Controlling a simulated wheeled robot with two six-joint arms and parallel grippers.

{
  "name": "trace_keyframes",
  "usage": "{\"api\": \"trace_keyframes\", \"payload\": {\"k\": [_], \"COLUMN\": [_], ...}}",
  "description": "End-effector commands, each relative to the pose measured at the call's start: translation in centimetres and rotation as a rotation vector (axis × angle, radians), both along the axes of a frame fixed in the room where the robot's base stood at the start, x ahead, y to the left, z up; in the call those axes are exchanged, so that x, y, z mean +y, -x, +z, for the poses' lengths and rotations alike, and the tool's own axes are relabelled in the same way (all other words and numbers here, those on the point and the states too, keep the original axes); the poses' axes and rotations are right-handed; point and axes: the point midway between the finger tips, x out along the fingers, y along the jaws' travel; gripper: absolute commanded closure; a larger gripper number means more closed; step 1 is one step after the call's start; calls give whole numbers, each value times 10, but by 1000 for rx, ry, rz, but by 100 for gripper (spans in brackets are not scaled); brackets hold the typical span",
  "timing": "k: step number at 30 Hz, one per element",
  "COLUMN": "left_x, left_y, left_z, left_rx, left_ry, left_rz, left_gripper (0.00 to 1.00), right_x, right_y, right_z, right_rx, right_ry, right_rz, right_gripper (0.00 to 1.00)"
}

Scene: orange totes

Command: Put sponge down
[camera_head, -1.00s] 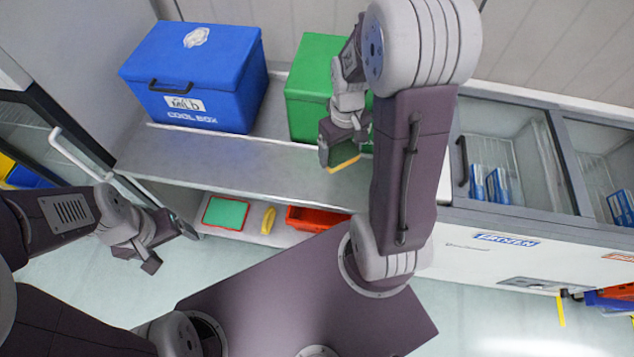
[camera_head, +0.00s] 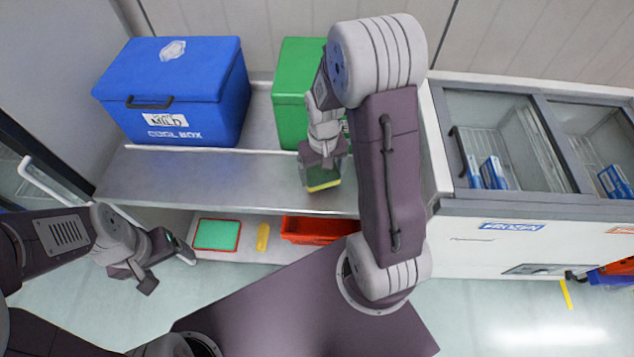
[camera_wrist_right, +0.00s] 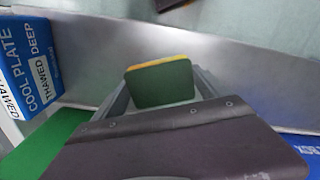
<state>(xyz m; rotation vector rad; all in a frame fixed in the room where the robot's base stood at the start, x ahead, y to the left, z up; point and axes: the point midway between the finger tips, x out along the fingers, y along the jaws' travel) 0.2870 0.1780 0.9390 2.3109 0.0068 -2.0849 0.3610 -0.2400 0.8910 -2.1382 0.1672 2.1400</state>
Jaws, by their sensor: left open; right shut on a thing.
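The sponge (camera_head: 323,184) is yellow with a dark green side. My right gripper (camera_head: 320,170) is shut on it over the steel shelf (camera_head: 230,180), in front of the green box. I cannot tell whether the sponge touches the shelf. In the right wrist view the sponge (camera_wrist_right: 160,84) sits between the fingers of my right gripper (camera_wrist_right: 160,92), its green face toward the camera. My left gripper (camera_head: 168,266) is open and empty at the lower left, beside the low shelf.
A blue cool box (camera_head: 175,90) stands on the shelf's left and a green box (camera_head: 296,90) behind my right gripper. Below are a green tray (camera_head: 217,234), a yellow item (camera_head: 262,237) and a red bin (camera_head: 315,229). A freezer (camera_head: 530,205) stands right. The shelf between is clear.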

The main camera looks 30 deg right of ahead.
Motion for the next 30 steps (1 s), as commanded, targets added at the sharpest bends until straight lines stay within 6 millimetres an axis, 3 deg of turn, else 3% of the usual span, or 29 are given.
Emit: {"api": "trace_keyframes", "payload": {"k": [7,15,26,27,28,30], "left_x": [0,0,0,0,0,0], "left_y": [0,0,0,0,0,0], "left_z": [-1,-5,-8,-7,-7,-7], "left_rx": [0,0,0,0,0,0], "left_ry": [0,0,0,0,0,0], "left_rz": [0,0,0,0,0,0], "left_gripper": [21,21,21,21,21,21], "right_x": [13,13,12,12,12,12], "right_y": [-7,-6,-6,-6,-6,-6], "right_z": [-10,-48,-53,-52,-52,-51], "right_rx": [-1,2,-1,-1,-1,-1], "right_ry": [0,0,0,0,0,0], "right_rz": [-1,-1,0,0,0,0], "right_gripper": [58,58,58,7,0,0]}}
